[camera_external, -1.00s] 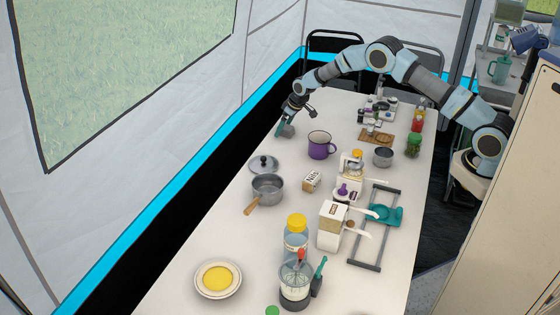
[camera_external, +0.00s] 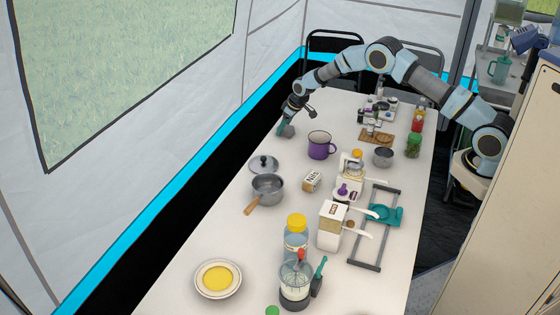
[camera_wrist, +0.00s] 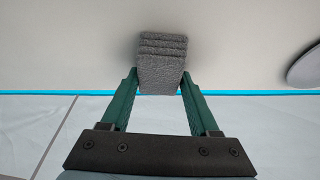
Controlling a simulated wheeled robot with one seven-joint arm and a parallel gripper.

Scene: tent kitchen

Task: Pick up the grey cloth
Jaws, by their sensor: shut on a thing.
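The grey cloth (camera_wrist: 162,62) is a folded, layered block in the upper middle of the wrist view. My gripper (camera_wrist: 158,88) has its two green fingers on either side of the cloth's near end, shut on it. In the external view my gripper (camera_external: 286,127) is at the far left edge of the table, and the cloth (camera_external: 288,132) shows as a small grey patch beside the fingers. I cannot tell whether the cloth still touches the table.
A pot lid (camera_external: 263,164) and a saucepan (camera_external: 267,188) are nearer the camera. A wooden board (camera_external: 377,136) and jars lie to the right. The tent wall is close beyond the table's left edge.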

